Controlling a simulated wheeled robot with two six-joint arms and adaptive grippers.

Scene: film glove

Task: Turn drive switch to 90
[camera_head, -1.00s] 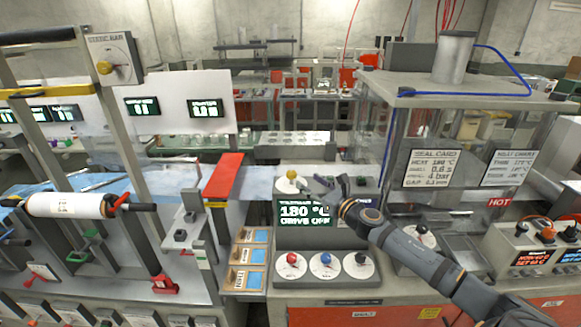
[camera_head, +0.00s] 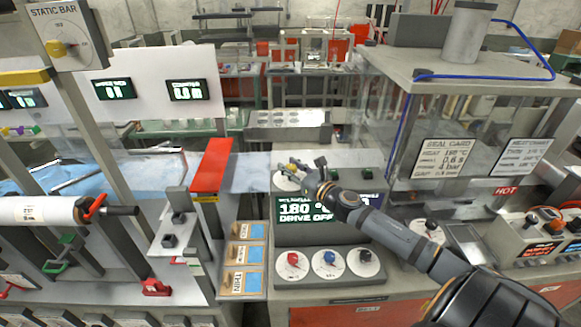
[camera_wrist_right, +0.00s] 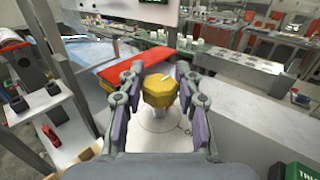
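The drive switch is a yellow knob (camera_head: 291,168) on a white round dial (camera_head: 284,183), on top of the grey console. In the right wrist view the yellow knob (camera_wrist_right: 159,91) stands between the two fingers of my right gripper (camera_wrist_right: 159,100). The fingers are apart, one on each side of it, with narrow gaps showing. In the head view my right gripper (camera_head: 304,170) is at the knob from the right. A white mark on the knob's top points up and right in the wrist view. The console display (camera_head: 306,209) reads 180 and DRIVE OFF. My left gripper is not in view.
Red (camera_head: 292,259), blue (camera_head: 329,258) and black (camera_head: 364,256) knobs line the console front. A red-topped block (camera_head: 212,166) stands left of the dial. A clear-walled enclosure with a grey top (camera_head: 440,68) stands to the right.

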